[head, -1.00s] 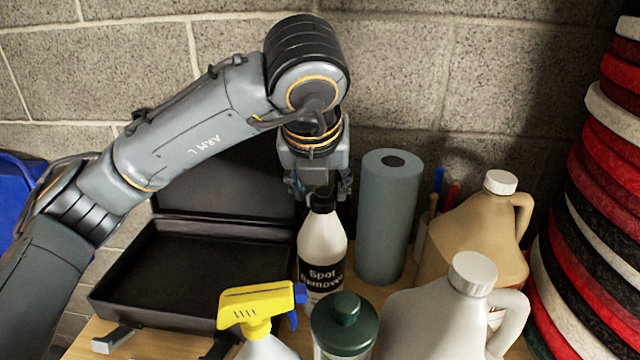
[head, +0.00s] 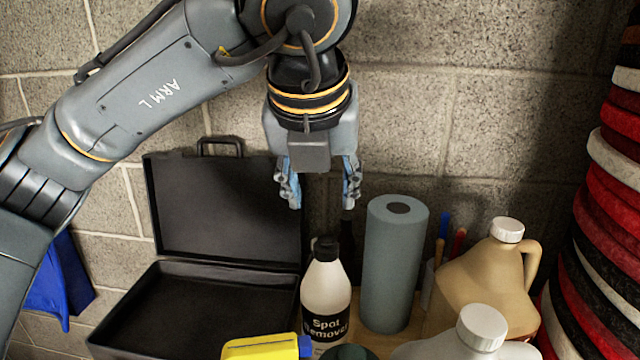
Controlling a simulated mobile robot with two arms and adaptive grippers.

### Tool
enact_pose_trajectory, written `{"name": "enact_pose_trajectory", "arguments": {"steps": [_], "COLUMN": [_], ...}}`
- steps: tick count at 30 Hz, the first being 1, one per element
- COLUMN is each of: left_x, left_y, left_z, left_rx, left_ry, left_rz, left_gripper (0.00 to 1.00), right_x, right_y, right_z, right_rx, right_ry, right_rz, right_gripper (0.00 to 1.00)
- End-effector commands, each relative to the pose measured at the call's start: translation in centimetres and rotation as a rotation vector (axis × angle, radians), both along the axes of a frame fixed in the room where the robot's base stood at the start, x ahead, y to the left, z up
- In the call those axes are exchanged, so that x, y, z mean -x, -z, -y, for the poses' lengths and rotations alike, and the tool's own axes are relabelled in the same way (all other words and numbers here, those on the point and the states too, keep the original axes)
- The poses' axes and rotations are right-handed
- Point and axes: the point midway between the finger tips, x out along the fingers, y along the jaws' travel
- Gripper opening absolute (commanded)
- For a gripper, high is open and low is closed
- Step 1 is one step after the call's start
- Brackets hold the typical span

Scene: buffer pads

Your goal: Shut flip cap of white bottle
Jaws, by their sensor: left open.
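The white bottle (head: 325,286), with a black "Spot Remover" label and a black cap (head: 325,247), stands upright on the wooden table. The cap's flip lid is too small and dark to tell whether it is up or down. My left gripper (head: 319,200) points down above the bottle, apart from it, with its two fingers spread and nothing between them. My right gripper does not show.
An open black case (head: 222,205) stands left of the bottle, its lid raised. A grey-blue roll (head: 392,270) is close on the right. Stacked coloured pads (head: 610,210) rise at far right.

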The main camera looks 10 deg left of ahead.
Motion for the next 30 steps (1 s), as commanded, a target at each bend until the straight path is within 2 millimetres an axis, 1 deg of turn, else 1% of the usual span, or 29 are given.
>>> {"name": "enact_pose_trajectory", "arguments": {"steps": [3, 10, 12, 13, 17, 20, 30], "left_x": [0.3, 0.3, 0.3, 0.3, 0.3, 0.4, 0.6], "left_y": [-0.5, -0.5, -0.5, -0.5, -0.7, -0.9, -1.5], "left_z": [0.0, 0.0, 0.0, 0.0, 0.0, 0.1, 0.5], "left_rx": [0.000, 0.000, -0.001, -0.004, -0.050, -0.134, -0.504], "left_ry": [-0.001, -0.001, 0.000, 0.005, 0.083, 0.224, 0.893], "left_rz": [0.001, -0.001, -0.001, -0.001, -0.005, -0.011, -0.050], "left_gripper": [0.47, 0.47, 0.43, 0.43, 0.43, 0.43, 0.43], "right_x": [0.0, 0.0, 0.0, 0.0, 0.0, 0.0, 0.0], "right_y": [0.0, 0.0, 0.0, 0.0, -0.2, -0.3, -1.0], "right_z": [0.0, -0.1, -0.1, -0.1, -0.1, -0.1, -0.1], "right_rx": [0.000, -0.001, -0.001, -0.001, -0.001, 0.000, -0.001], "right_ry": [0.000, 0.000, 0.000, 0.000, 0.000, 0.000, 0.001], "right_rz": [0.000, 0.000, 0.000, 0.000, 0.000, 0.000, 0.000], "right_gripper": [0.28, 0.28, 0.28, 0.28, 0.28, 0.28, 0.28]}}
